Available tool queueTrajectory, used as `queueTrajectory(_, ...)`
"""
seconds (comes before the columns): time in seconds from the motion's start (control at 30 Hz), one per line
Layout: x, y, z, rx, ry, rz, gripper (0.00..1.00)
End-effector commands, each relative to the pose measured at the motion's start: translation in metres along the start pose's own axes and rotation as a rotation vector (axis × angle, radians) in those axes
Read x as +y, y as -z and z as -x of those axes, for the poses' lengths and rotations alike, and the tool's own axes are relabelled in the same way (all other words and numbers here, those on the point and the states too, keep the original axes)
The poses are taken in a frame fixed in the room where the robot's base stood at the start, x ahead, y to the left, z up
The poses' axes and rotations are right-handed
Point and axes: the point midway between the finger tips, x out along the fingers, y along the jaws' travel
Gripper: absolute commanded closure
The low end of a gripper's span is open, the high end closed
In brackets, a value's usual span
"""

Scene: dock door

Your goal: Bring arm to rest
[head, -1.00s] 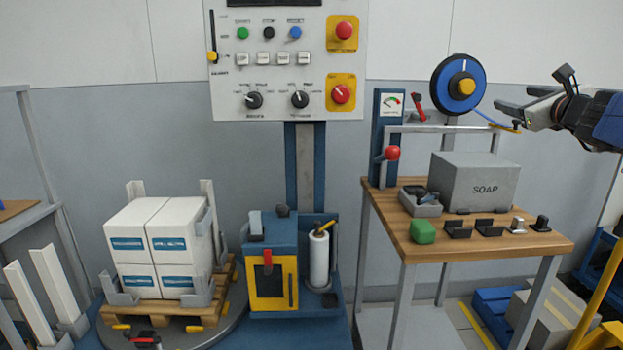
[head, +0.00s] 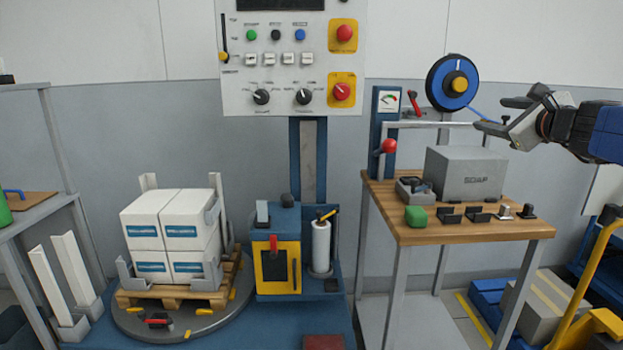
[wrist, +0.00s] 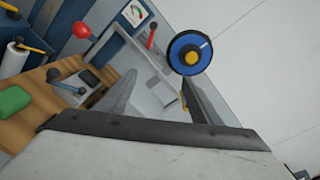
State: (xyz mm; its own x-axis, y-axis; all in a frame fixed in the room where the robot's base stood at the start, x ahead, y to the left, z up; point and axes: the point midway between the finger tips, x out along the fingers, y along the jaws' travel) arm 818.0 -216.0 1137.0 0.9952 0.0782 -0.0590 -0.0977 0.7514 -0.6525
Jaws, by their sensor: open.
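My gripper (head: 497,115) is at the upper right of the head view, raised above the right side of the wooden bench and pointing left. Its jaws are open with nothing between them. In the wrist view its two fingers (wrist: 160,100) stand apart. Beyond them show the blue strap reel (wrist: 190,53) and a red ball-ended lever (wrist: 82,30). The grey SOAP box (head: 465,174) sits on the bench (head: 470,231) below the gripper, apart from it.
A control panel (head: 290,70) stands at the centre back. Stacked white boxes (head: 170,235) sit on a pallet on a round turntable (head: 190,321) at left. A yellow handle (head: 575,300) rises at lower right.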

Motion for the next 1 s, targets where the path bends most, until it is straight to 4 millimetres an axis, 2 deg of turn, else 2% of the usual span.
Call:
queueTrajectory(0.17, 0.054, -0.006, 0.011, -0.001, -0.115, 0.177, 0.42)
queueTrajectory(0.27, 0.095, -0.007, 0.023, -0.007, -0.206, 0.317, 0.42)
queueTrajectory(0.47, 0.204, 0.007, 0.071, -0.05, -0.463, 0.721, 0.42)
queueTrajectory(0.6, 0.272, 0.032, 0.116, -0.105, -0.653, 1.024, 0.42)
queueTrajectory(0.7, 0.312, 0.056, 0.152, -0.154, -0.787, 1.24, 0.42)
queueTrajectory(0.83, 0.352, 0.094, 0.201, -0.229, -0.959, 1.517, 0.42)
queueTrajectory(1.0, 0.38, 0.144, 0.255, -0.325, -1.157, 1.836, 0.42)
